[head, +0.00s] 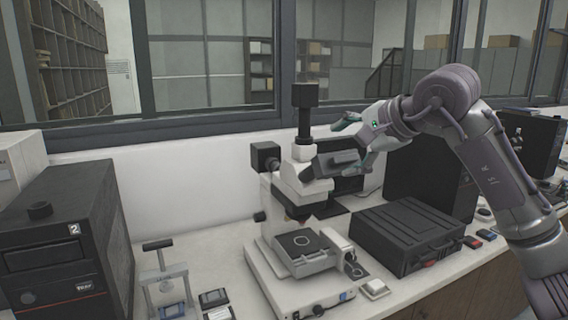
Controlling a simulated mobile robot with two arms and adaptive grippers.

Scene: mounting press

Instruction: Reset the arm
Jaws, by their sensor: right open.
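My right arm comes in from the right edge and reaches left above the bench. My right gripper (352,137) is at its end, open, with green-tipped fingers pointing left, close to the head of the white microscope (290,185). The picture does not settle whether the fingers touch the microscope. Nothing shows held between them. My left arm and gripper are not in view.
A small hand press (163,278) stands at the front left, beside a black computer case (62,245). A black hard case (405,234) lies right of the microscope. A window (220,70) runs behind the bench.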

